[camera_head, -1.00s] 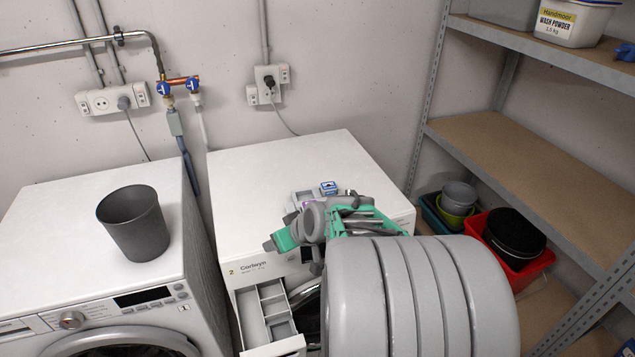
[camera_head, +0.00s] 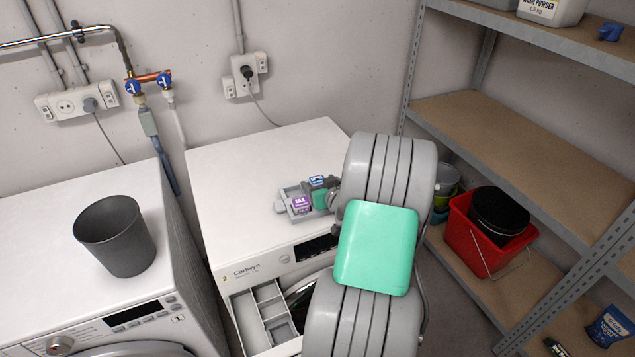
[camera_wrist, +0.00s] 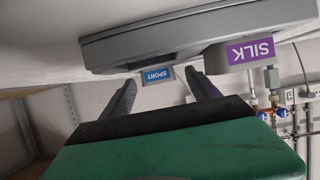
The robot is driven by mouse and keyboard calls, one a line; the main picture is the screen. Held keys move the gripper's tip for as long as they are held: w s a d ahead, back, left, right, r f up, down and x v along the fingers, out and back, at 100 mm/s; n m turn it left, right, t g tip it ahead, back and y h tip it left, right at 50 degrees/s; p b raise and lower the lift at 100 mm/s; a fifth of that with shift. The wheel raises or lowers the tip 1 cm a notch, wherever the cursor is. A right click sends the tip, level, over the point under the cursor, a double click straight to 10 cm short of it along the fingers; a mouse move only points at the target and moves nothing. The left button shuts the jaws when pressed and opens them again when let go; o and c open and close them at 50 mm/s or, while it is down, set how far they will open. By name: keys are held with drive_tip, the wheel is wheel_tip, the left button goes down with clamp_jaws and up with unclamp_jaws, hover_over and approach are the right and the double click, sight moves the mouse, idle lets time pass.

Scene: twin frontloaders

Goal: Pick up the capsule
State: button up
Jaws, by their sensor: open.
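A small grey tray (camera_head: 293,207) stands on the right-hand washer, with a purple SILK label (camera_head: 300,203) and a blue SPORT label (camera_head: 318,181). I cannot make out a separate capsule. My gripper (camera_wrist: 161,80) is open, its two dark fingers pointing towards the tray. In the wrist view the SPORT label (camera_wrist: 157,75) shows between the fingertips, beyond them, and the SILK label (camera_wrist: 250,50) is to the right. The tray's grey side (camera_wrist: 150,40) runs close along the fingers; contact cannot be told. In the head view my arm hides the fingers.
The right-hand washer (camera_head: 250,165) has an open detergent drawer (camera_head: 262,318) at its front. Shelves (camera_head: 500,130) with a red bucket (camera_head: 470,240) are to the right. The washer top behind the tray is clear.

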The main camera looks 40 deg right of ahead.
drive_tip(key=shift+c, duration=0.5)
drive_tip(key=c, duration=1.3)
drive_tip(key=shift+r, duration=0.1)
